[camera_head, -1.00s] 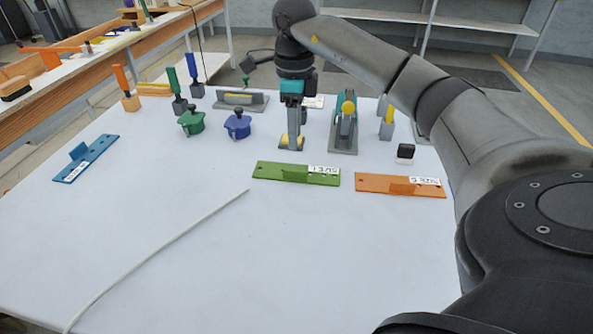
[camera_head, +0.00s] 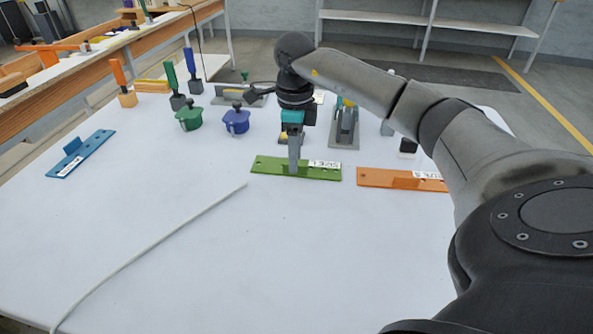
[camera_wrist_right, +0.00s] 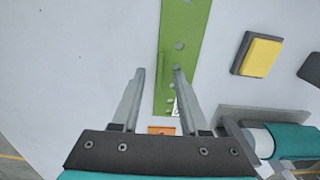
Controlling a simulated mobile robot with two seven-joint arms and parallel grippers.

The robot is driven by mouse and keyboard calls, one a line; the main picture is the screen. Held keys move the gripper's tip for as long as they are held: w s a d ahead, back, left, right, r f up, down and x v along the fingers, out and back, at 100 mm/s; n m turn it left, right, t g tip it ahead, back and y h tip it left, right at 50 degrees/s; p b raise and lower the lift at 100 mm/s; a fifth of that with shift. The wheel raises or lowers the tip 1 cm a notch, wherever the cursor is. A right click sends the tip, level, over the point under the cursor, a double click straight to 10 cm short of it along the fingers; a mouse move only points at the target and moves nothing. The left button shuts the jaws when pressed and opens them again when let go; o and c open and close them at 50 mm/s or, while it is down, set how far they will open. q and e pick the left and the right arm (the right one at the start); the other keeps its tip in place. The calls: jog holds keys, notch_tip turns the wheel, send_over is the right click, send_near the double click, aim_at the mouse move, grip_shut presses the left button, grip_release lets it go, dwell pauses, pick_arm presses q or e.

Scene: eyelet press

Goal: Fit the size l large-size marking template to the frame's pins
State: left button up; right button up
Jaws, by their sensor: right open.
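The green template (camera_head: 265,165) lies flat on the white table in the head view, with a white size label at its right end. Its lettering is small, but it seems to read size L. My right gripper (camera_head: 294,170) points down at the green template's middle, over its upright tab. In the right wrist view the open fingers (camera_wrist_right: 158,74) are apart, one over the bare table and one over the green strip (camera_wrist_right: 183,45). Nothing is clearly held. I cannot make out the frame's pins. My left gripper is not in view.
An orange template (camera_head: 385,178) lies just right of the green one, and a blue one (camera_head: 85,155) far left. Green (camera_head: 189,117) and blue (camera_head: 236,119) knobbed pots and a grey press (camera_head: 345,130) stand behind. A white cord (camera_head: 150,248) crosses the clear front table.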

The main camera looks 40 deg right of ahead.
jog(key=shift+f+b, duration=0.3)
jog(key=shift+f, duration=0.75)
jog(key=shift+c, duration=0.3)
grip_shut()
